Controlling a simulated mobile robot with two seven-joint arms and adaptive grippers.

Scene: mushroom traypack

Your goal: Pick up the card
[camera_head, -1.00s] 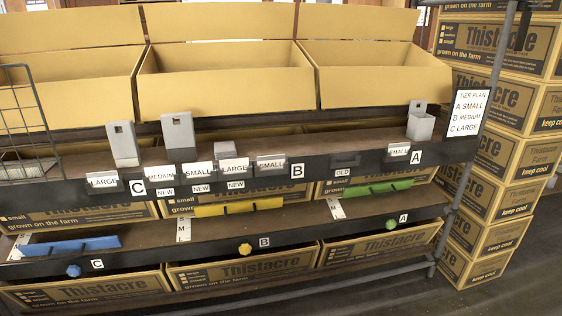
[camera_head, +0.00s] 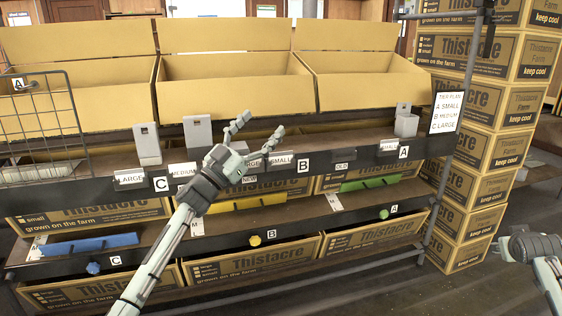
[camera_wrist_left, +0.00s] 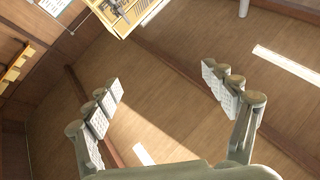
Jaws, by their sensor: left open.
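Several white cards sit along the upper shelf rail in the head view: a LARGE card (camera_head: 131,177) at left, a MEDIUM card (camera_head: 183,170), a partly covered LARGE card (camera_head: 253,162), a SMALL card (camera_head: 281,160) and another SMALL card (camera_head: 390,145) at right. Which card the task means is not clear. My left gripper (camera_head: 258,127) is open and empty in front of the rail's middle, its fingers pointing up and right. It hides part of the card row. It also shows open in the left wrist view (camera_wrist_left: 162,85), with wooden floor beyond. My right gripper (camera_head: 512,241) is at the lower right edge, small and unclear.
Open yellow boxes (camera_head: 235,85) line the top. Grey holders (camera_head: 147,144) stand behind the rail. A wire basket (camera_head: 75,118) is at left. A tier plan sign (camera_head: 446,112) hangs on the right post, before stacked Thistacre boxes (camera_head: 490,105). Floor at lower right is clear.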

